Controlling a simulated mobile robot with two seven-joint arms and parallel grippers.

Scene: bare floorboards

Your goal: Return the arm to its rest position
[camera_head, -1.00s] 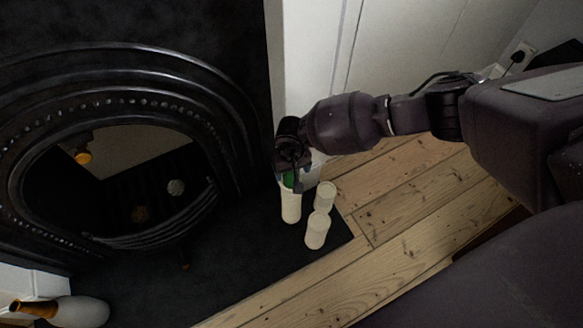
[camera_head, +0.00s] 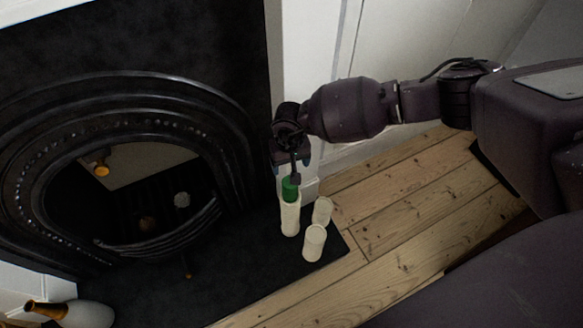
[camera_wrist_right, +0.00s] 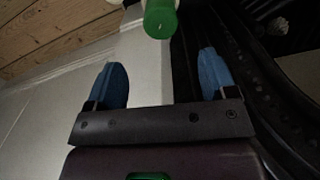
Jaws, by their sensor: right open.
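My right gripper (camera_head: 291,162) is above the dark hearth, pointing down, with its arm coming in from the right. In the right wrist view its two blue fingers (camera_wrist_right: 160,85) stand wide apart with nothing between them. A green object (camera_head: 290,188) rests on top of a tall cream candle (camera_head: 290,217), just below the gripper. In the right wrist view the green object (camera_wrist_right: 160,18) lies beyond the fingertips, apart from them. My left gripper is not in view.
Two more cream candles (camera_head: 314,243) (camera_head: 322,211) stand to the right on the dark hearth (camera_head: 235,270). A black fireplace (camera_head: 130,85) fills the left. A white and gold vase (camera_head: 85,314) lies at lower left. Bare floorboards (camera_head: 400,210) are free at the right.

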